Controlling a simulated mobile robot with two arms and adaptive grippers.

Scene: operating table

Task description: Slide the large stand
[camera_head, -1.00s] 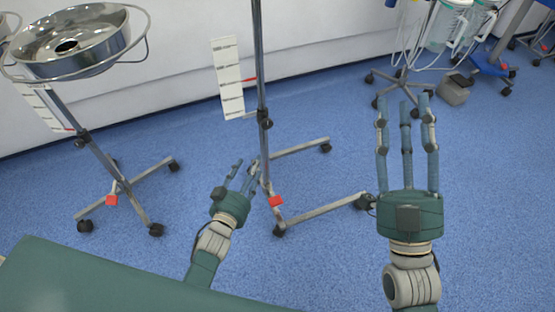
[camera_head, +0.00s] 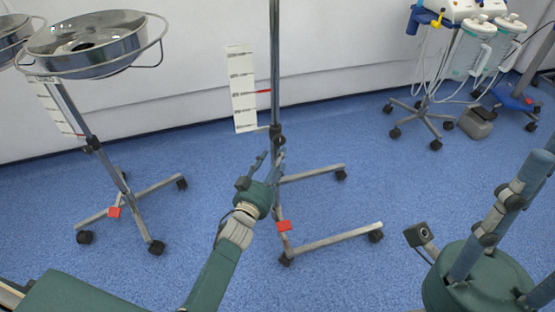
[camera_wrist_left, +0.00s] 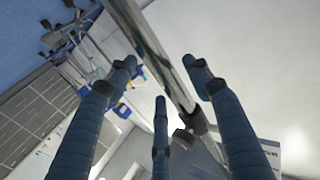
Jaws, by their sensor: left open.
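The large stand is a tall metal pole (camera_head: 275,85) on a wheeled base with long legs, a white scale strip and a red pedal, in the middle of the head view. My left gripper (camera_head: 267,162) is open beside the pole's lower part, just below a dark clamp knob. In the left wrist view the pole (camera_wrist_left: 175,75) runs diagonally past the spread fingers; whether they touch it I cannot tell. My right gripper (camera_head: 515,235) is at the lower right, fingers apart and empty, partly cut off by the frame edge, away from the stand.
A basin stand (camera_head: 100,55) with a steel bowl is at the left. A wheeled stand with suction jars (camera_head: 470,50) and a grey foot pedal (camera_head: 477,122) are at the back right. Blue floor right of the stand is clear.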

